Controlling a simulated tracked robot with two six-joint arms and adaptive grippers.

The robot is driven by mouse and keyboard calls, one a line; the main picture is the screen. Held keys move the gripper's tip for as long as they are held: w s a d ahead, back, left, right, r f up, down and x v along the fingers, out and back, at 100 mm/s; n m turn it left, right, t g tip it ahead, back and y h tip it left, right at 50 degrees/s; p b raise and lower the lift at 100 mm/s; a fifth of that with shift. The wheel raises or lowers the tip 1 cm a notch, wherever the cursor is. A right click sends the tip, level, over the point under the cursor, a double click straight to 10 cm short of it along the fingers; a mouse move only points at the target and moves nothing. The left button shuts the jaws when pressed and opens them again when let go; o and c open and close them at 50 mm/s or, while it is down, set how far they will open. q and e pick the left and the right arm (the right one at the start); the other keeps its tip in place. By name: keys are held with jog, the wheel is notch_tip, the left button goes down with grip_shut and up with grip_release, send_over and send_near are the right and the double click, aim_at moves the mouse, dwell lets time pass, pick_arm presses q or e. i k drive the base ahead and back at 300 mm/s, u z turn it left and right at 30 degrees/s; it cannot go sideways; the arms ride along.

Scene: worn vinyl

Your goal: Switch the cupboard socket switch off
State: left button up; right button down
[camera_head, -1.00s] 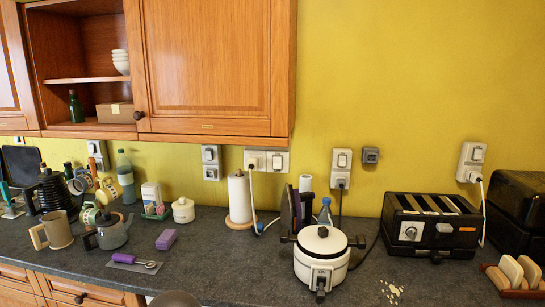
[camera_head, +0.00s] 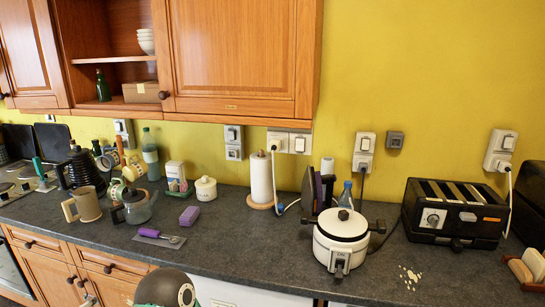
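Several wall sockets with rocker switches sit on the yellow wall. Under the wall cupboard (camera_head: 236,55) are a double white socket (camera_head: 300,144) with a white plug in its left half, a switch-and-socket unit (camera_head: 233,142) with nothing plugged in, and another unit (camera_head: 124,133) farther left, partly behind things. Right of the cupboard are a unit with a dark plug (camera_head: 364,143) and one with a white plug (camera_head: 501,143). I cannot tell which is the cupboard socket, nor the rocker positions. Neither gripper is in view; a dark rounded part of me shows at the bottom.
A paper towel roll (camera_head: 261,180), a white cooker (camera_head: 340,238) and a black toaster (camera_head: 455,213) stand before the wall. A kettle (camera_head: 81,170), teapot (camera_head: 136,207) and mugs crowd the left.

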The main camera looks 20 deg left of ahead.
aim_at(299, 142)
jog(key=z, duration=0.65)
jog(key=i, duration=0.2)
jog(key=u, duration=3.45)
jog(key=i, duration=0.7)
jog(key=z, duration=2.5)
jog(key=i, duration=0.2)
jog(key=z, duration=0.05)
